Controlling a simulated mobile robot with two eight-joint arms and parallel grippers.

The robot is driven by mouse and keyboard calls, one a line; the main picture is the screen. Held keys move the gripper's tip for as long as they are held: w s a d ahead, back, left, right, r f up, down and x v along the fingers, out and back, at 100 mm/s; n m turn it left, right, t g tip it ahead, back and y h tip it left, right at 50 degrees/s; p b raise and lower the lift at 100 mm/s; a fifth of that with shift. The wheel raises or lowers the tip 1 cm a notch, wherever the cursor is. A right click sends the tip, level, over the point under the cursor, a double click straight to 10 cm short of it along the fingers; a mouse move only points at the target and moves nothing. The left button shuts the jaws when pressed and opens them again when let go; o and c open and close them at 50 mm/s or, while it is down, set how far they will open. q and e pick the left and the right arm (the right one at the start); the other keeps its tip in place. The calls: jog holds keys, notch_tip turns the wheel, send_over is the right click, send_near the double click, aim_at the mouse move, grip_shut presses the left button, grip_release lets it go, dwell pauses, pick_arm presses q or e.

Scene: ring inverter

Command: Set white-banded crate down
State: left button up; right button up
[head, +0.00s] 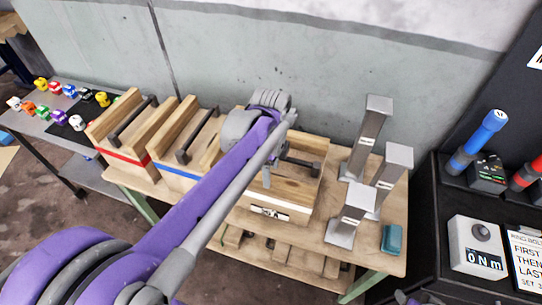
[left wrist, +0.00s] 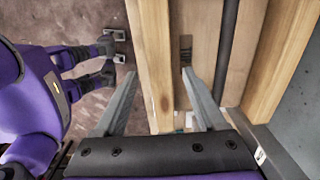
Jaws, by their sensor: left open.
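The white-banded crate (head: 290,190) is a wooden box with a dark handle bar and a white band on its front. It sits on the wooden bench, right of the blue-banded crate (head: 180,173). My left gripper (head: 267,178) is over the crate, partly hidden behind my purple arm. In the left wrist view my left gripper (left wrist: 160,100) is open, its two fingers apart on either side of a wooden crate wall (left wrist: 152,60). The dark handle bar (left wrist: 228,50) is to the right of the fingers. What seems my right gripper (left wrist: 117,46) is over the floor; its jaws are unclear.
The red-banded crate (head: 122,158) stands at the bench's left. Several grey metal posts (head: 365,138) stand right of the white-banded crate, near a teal block (head: 391,239). A dark cabinet (head: 445,215) with a torque display is at the right. A wall closes off the back.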

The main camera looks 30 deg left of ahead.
pick_arm(q)
notch_tip(320, 180, up, 7)
jog(key=s+d+f+n+t, duration=0.5)
jog(key=s+f+n, duration=0.5)
jog(key=n, duration=0.5)
jog(key=d+f, duration=0.1)
jog(key=d, duration=0.1)
jog(key=shift+s+d+f+t, duration=0.15)
jog(key=shift+s+d+t, duration=0.15)
